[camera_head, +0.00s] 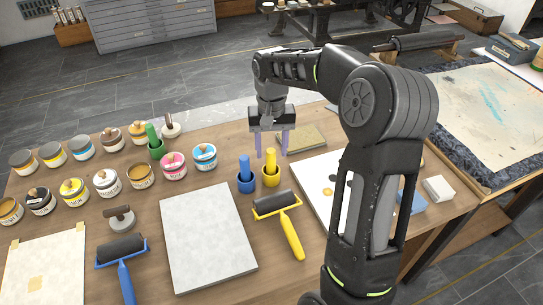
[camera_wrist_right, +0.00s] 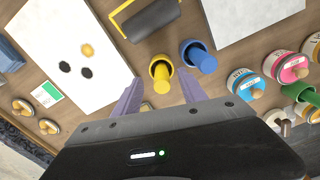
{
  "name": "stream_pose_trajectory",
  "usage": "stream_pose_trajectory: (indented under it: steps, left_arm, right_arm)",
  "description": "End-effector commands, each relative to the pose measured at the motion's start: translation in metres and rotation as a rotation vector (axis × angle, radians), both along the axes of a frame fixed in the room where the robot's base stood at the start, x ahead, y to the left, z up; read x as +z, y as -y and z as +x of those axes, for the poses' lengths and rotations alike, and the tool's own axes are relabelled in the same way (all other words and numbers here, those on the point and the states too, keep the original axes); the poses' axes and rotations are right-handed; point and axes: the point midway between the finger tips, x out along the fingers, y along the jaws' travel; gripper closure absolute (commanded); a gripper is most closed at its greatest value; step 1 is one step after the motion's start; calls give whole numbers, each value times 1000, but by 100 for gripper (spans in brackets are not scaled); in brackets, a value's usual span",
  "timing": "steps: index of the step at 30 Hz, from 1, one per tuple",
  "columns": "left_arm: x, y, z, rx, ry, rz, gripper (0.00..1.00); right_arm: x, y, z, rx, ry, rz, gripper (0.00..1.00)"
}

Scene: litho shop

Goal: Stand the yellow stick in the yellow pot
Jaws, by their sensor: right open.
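The yellow stick (camera_head: 271,158) stands in the yellow pot (camera_head: 271,181), roughly upright. In the right wrist view the stick (camera_wrist_right: 161,78) rises out of the pot's round mouth (camera_wrist_right: 155,62). My right gripper (camera_head: 271,154) points down over the stick, with its two pale purple fingers apart on either side of it. In the right wrist view the fingers (camera_wrist_right: 159,90) are open, with nothing held between them and the stick's top near the gap. My left gripper is out of view.
A blue pot (camera_head: 246,186) with a blue stick stands just left of the yellow pot. A yellow-handled roller (camera_head: 290,235) lies in front. A green stick (camera_head: 154,136) stands among several ink tins farther left. A white sheet with dark spots (camera_head: 318,195) lies to the right.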

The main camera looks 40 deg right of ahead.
Motion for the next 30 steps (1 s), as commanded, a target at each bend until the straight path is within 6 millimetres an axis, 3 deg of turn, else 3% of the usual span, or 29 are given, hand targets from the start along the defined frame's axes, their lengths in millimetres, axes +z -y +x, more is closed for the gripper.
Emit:
stream_pose_trajectory:
  steps: [4, 9, 30]
  left_arm:
    - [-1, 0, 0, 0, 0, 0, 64]
    - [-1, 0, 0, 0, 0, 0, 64]
    - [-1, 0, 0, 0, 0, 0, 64]
  right_arm:
    - [25, 0, 1, 0, 3, -1, 51]
    - [39, 0, 0, 0, 1, -1, 51]
    - [40, 0, 0, 0, 0, 0, 51]
